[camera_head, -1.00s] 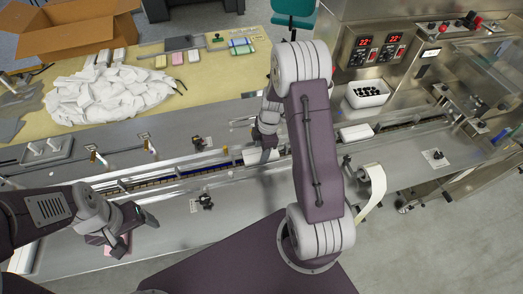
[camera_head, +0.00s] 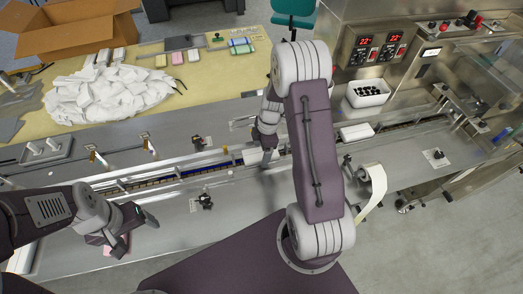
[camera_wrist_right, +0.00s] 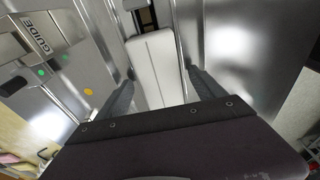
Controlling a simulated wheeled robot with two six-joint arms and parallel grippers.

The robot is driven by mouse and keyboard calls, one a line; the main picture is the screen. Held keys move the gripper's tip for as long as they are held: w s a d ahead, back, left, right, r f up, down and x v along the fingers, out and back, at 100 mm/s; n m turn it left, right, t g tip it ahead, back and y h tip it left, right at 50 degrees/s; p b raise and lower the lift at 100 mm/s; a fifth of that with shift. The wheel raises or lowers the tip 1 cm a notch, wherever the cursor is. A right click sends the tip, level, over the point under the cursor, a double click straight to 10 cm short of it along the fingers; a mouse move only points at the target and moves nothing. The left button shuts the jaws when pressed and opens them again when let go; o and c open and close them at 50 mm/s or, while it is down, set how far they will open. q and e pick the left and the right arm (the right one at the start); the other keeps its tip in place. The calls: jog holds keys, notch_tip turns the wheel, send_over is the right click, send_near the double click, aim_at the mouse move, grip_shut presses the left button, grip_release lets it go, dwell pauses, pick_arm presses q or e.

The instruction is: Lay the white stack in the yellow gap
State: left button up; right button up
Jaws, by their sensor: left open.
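A white stack (camera_head: 251,156) lies in the conveyor lane (camera_head: 150,182), just left of my right gripper (camera_head: 266,160) in the head view. In the right wrist view the white stack (camera_wrist_right: 156,62) lies lengthwise between metal rails, ahead of and between my right fingers (camera_wrist_right: 160,92). Those fingers are apart, with space on both sides of the stack. Another white stack (camera_head: 356,132) lies further right along the lane. My left gripper (camera_head: 137,236) is open at the lower left, near a pink piece (camera_head: 108,250). I cannot clearly make out a yellow gap; a small yellow-orange part (camera_head: 226,149) stands by the lane.
A heap of white packets (camera_head: 105,95) lies on the yellow table (camera_head: 190,98) behind the lane. A white bin (camera_head: 367,94) with black items stands at the machine. A roll of film (camera_head: 372,180) sits at the front right.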

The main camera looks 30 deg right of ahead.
notch_tip(320, 180, up, 9)
jog(key=d, duration=0.1)
jog(key=shift+s+d, duration=0.15)
dwell(0.5)
